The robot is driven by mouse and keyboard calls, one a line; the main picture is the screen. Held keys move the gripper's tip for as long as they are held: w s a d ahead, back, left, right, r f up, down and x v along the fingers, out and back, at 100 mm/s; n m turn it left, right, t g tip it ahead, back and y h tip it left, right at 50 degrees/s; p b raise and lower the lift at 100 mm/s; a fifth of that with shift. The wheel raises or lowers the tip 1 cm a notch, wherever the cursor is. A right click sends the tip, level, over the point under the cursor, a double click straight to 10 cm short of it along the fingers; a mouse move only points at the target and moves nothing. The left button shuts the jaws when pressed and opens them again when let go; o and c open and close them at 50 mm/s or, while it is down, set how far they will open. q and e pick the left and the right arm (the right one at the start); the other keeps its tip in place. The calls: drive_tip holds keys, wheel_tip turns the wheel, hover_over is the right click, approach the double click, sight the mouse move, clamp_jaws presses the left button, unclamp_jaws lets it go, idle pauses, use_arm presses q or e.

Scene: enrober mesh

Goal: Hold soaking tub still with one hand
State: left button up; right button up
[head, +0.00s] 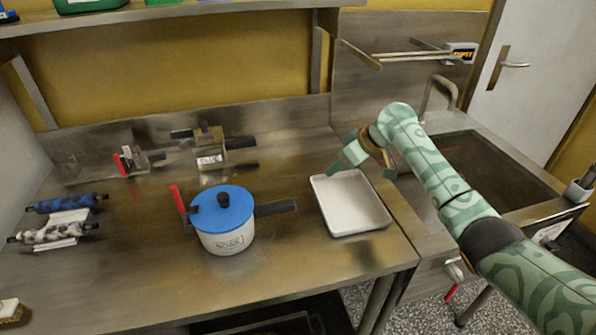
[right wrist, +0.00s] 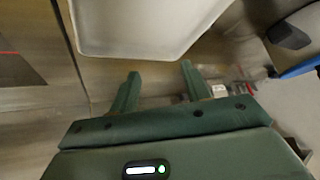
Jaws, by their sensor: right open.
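The soaking tub (head: 228,242) is a white round pot with a dark label that seems to read SOAK. It stands upright on the steel bench, left of the white tray. It has a blue lid (head: 235,198) with a black knob, a black handle (head: 275,208) to the right and a red lever (head: 178,198) at the left. My right gripper (head: 360,170) is open and empty above the tray's far edge, well apart from the tub. Its two fingers also show in the right wrist view (right wrist: 160,72). My left gripper is out of view.
The white tray (head: 352,228) lies close by my right gripper, between it and the bench front. Two clamp-like fixtures (head: 210,160) (head: 130,163) stand at the back. Blue and mottled rollers (head: 66,203) (head: 52,234) lie at left. A sink (head: 490,170) is at right. The bench front is mostly clear.

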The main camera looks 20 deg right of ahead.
drive_tip(key=s+a+r+n+g, duration=0.3)
drive_tip(key=s+a+n, duration=0.15)
drive_tip(key=a, duration=0.35)
drive_tip(key=n+g, duration=0.2)
drive_tip(key=n, duration=0.5)
approach(278, 213)
drive_tip(key=x, duration=0.7)
drive_tip(key=w+x, duration=0.1)
drive_tip(key=x, duration=0.3)
drive_tip(key=shift+w+d+f, duration=0.1)
drive_tip(key=shift+d+f, duration=0.15)
drive_tip(key=shift+d, duration=0.05)
clamp_jaws()
